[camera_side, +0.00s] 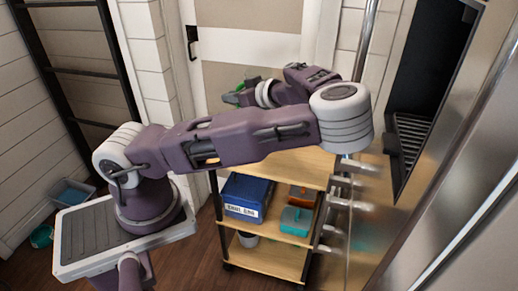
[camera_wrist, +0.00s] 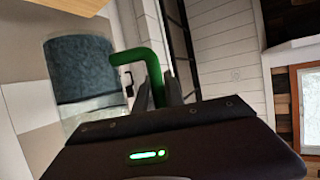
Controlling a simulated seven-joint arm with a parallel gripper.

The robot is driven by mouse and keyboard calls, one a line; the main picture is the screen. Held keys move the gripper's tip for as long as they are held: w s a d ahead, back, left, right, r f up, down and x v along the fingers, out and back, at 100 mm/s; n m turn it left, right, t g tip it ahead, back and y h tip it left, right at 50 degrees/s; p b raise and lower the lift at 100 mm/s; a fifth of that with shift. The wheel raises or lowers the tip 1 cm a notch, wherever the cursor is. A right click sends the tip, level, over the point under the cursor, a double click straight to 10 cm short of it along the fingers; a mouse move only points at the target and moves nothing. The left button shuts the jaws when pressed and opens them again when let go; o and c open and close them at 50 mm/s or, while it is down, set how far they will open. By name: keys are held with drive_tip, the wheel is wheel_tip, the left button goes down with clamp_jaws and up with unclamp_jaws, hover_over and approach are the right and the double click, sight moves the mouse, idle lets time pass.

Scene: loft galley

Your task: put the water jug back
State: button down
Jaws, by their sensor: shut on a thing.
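The water jug (camera_wrist: 80,75) shows in the wrist view as a blue-grey cylinder with a clear lower part and a green handle (camera_wrist: 140,56). My gripper (camera_wrist: 162,88) is shut on the green handle, with the jug's body to the left of the fingers. In the side view, green parts of the jug (camera_side: 240,90) show beside my gripper (camera_side: 250,92), above the shelf cart. My arm hides most of the jug there, so I cannot tell its tilt or whether it touches anything.
A steel cabinet (camera_side: 465,165) with a dark recess and grille (camera_side: 412,135) stands at right.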

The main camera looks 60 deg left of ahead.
wheel_tip(320, 180, down, 17)
drive_tip(key=shift+r, duration=0.1)
drive_tip(key=c, duration=1.4)
unclamp_jaws()
drive_tip(key=s+d+r+m+t+h, duration=0.1)
drive_tip(key=d+r+m+h, duration=0.4)
drive_tip(key=d, duration=0.7)
drive_tip(key=s+d+r+m+t+h, duration=0.1)
drive_tip(key=s+d+r+m+h, duration=0.15)
drive_tip(key=d+r+h, duration=0.7)
drive_tip(key=s+d+r+m+t+y, duration=0.1)
drive_tip(key=s+d+r+m+t, duration=0.2)
drive_tip(key=r+m, duration=0.4)
drive_tip(key=s+d+r+m+t, duration=0.3)
drive_tip(key=s+r+m+t, duration=0.2)
drive_tip(key=s+r+m, duration=0.1)
drive_tip(key=shift+s+d+r+m+y, duration=0.15)
drive_tip(key=shift+s+r+m+y, duration=0.2)
drive_tip(key=shift+s+m, duration=0.3)
